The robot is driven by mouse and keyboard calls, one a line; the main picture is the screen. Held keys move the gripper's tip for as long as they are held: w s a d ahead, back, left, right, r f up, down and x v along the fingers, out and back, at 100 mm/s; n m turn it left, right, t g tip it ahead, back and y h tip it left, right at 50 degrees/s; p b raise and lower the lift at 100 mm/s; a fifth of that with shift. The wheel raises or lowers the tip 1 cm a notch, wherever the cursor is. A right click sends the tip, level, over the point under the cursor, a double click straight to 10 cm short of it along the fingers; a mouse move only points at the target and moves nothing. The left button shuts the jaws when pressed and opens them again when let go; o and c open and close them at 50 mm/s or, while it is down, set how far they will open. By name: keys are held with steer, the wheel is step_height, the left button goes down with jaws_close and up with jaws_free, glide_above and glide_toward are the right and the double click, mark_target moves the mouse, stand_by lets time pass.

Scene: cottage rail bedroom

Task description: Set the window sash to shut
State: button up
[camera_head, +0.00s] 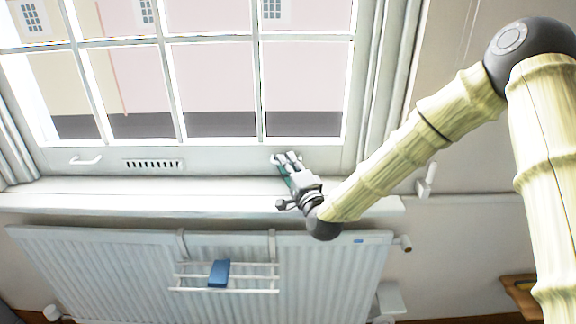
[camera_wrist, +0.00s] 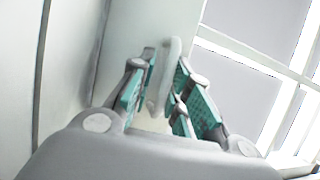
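The white window sash (camera_head: 215,158) with several panes spans the upper left of the head view. Its bottom rail lies just above the white sill (camera_head: 120,192); I cannot tell whether a gap is left there. A white handle (camera_head: 86,160) sits on the rail's left. My gripper (camera_head: 287,163) is at the right handle of the rail, largely covering it in the head view. In the wrist view that right handle (camera_wrist: 168,75) stands between the teal-padded fingers of my gripper (camera_wrist: 162,78), which are close in on both its sides and look shut on it.
A dark slotted vent (camera_head: 154,164) is on the rail between the handles. Below the sill are a white radiator (camera_head: 110,265) and a rack (camera_head: 250,290) holding a blue block (camera_head: 219,273). Curtains (camera_head: 392,90) flank the window. A wooden shelf (camera_head: 522,290) is at lower right.

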steer(key=v, duration=1.2)
steer(key=shift+r, duration=0.1)
